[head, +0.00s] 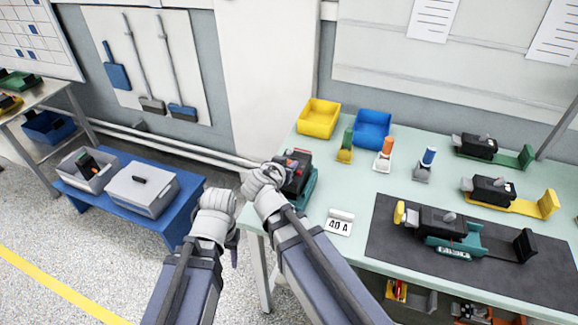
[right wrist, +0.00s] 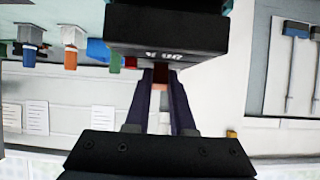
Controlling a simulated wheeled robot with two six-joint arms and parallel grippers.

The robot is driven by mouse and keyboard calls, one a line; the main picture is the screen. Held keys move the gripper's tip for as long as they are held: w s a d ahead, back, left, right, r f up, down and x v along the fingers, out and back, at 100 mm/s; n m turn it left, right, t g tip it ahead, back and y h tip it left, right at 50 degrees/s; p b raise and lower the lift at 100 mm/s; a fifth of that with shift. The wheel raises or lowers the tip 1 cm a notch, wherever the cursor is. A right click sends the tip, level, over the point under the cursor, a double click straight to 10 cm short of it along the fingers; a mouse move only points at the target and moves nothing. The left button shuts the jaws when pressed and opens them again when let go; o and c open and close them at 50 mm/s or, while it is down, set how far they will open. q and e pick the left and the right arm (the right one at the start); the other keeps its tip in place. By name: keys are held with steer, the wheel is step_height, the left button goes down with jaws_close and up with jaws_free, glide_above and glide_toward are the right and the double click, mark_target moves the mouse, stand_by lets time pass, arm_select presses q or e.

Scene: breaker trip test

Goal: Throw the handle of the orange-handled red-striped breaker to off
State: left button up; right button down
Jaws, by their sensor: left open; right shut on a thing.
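A black breaker with orange-red parts on top (head: 297,166) stands on a teal base (head: 308,190) at the left end of the green-topped table. My right gripper (head: 280,172) is against its near left side, and the wrist hides part of it. In the right wrist view my right gripper (right wrist: 161,80) is shut on a small reddish-orange piece (right wrist: 159,87) at the black body of the breaker (right wrist: 165,45). Which way the handle is thrown cannot be told, and no red stripe is clear. My left gripper (head: 233,243) is open and empty, off the table's left edge.
Yellow (head: 318,118) and blue (head: 371,129) bins stand behind. A "40 A" card (head: 339,222) lies in front. More breakers stand to the right, one on a dark mat (head: 393,254). A blue bench (head: 167,222) with a grey case is at left.

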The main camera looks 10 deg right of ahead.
steer(key=c, duration=0.8)
jaws_free()
steer(key=shift+o, duration=0.2)
arm_select(q)
steer(key=shift+r, duration=0.1)
